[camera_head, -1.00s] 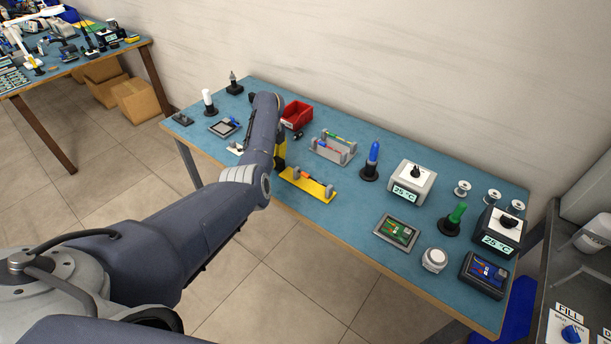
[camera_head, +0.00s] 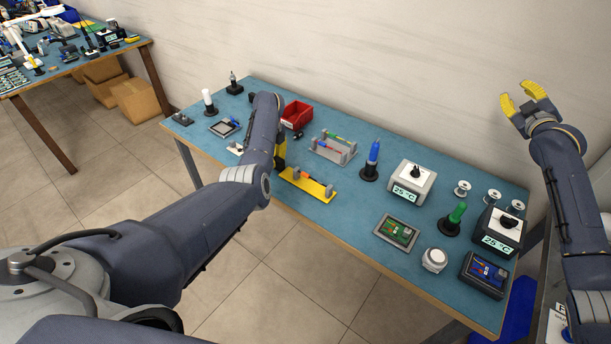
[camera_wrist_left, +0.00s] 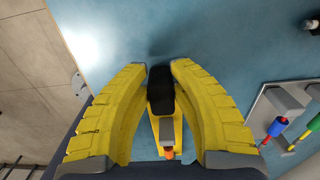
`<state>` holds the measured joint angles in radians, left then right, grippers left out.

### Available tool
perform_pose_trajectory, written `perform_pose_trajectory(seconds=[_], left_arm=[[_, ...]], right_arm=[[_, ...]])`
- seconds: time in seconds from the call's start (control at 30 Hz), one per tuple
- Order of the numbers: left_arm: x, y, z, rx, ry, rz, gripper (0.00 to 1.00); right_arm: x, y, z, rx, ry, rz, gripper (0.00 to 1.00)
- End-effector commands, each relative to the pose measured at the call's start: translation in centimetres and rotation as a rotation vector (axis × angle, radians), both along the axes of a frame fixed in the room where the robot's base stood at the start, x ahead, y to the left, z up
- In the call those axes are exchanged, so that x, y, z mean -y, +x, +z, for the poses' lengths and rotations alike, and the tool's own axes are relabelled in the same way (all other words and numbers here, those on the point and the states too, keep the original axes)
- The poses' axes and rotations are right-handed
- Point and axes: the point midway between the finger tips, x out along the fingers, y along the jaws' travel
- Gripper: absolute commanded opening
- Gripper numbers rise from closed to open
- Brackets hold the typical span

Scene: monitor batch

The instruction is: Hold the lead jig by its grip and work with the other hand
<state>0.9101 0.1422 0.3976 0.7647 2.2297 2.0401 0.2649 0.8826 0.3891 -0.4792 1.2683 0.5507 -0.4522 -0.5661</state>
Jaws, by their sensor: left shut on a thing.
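The lead jig is a yellow plate (camera_head: 308,185) with grey posts and an orange piece, lying at the front-left of the blue table in the head view. In the left wrist view its black grip (camera_wrist_left: 161,90) stands between the yellow fingers of my left gripper (camera_wrist_left: 160,75), which is shut on it. The jig's yellow body (camera_wrist_left: 178,132) runs back between the fingers. In the head view my left gripper (camera_head: 280,152) is mostly hidden by its own arm. My right gripper (camera_head: 521,97) is open and empty, raised beyond the table's right end.
A grey rack (camera_head: 332,150) with coloured tools stands behind the jig, near a red bin (camera_head: 297,114). Blue (camera_head: 371,160) and green (camera_head: 453,219) handled tools stand upright to the right. A green board (camera_head: 397,232) and two 25 °C stations, one of them white (camera_head: 411,182), fill the right half.

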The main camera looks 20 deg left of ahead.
Motion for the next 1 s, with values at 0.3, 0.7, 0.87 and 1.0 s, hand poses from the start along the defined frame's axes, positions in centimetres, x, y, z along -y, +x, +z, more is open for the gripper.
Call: perform_pose_trajectory(seconds=[0.3,0.7,0.87,1.0], left_arm=[[0.1,-0.1,-0.2,-0.003,-0.001,-0.001,0.00],[0.1,-0.1,-0.2,-0.003,-0.001,-0.001,0.00],[0.1,-0.1,-0.2,-0.003,0.000,-0.001,0.00],[0.1,-0.1,-0.2,-0.003,0.000,-0.001,0.00]], right_arm=[[-13.4,-0.1,-1.7,-0.149,0.182,0.179,0.29],[-28.6,-3.9,-7.1,-0.406,0.295,0.376,0.29],[-33.9,-6.5,-10.2,-0.524,0.308,0.443,0.29],[-37.9,-9.3,-13.4,-0.630,0.302,0.498,0.29]])
